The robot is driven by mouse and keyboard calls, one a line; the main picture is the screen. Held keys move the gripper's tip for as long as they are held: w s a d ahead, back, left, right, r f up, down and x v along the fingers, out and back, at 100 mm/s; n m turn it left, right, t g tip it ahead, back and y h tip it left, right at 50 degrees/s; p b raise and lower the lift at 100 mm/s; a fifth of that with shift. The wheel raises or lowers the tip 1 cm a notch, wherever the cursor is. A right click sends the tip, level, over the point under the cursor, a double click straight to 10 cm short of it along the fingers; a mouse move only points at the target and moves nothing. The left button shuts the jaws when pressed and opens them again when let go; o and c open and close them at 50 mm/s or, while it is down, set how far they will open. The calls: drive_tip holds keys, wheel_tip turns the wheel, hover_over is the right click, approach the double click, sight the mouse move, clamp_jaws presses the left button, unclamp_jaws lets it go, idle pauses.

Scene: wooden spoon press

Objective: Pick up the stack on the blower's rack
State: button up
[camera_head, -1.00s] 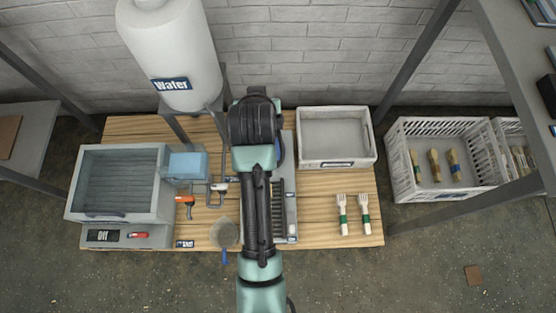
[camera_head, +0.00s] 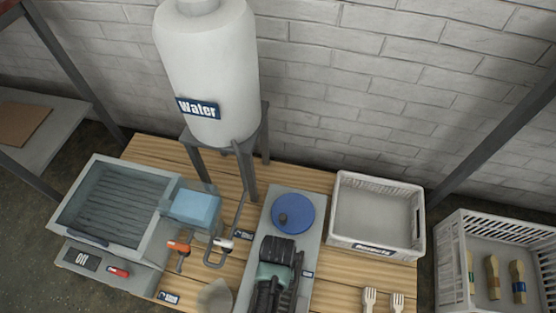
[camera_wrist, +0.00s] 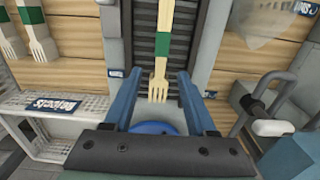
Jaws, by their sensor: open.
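A pale wooden fork with a green band (camera_wrist: 160,50) lies on the dark ribbed rack (camera_wrist: 187,16) of the grey blower in the wrist view; I cannot tell how many pieces are stacked there. My gripper (camera_wrist: 163,82) is open, its two blue fingers apart on either side of the fork's tines, with nothing held. Whether the fingers are level with the fork or above it is unclear. In the head view the blower (camera_head: 286,205) shows its grey bed and blue disc (camera_head: 305,212); my arm hides the rack and stack.
A white crate labelled Rejects (camera_head: 376,247) stands right of the blower, with two loose forks (camera_head: 383,300) in front. The water tank (camera_head: 210,70) stands behind left. A slatted crate (camera_head: 450,265) holds banded bundles.

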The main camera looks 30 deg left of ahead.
drive_tip(key=shift+f+b, duration=2.2)
drive_tip(key=shift+f, duration=0.75)
drive_tip(key=shift+r, duration=0.1)
clamp_jaws()
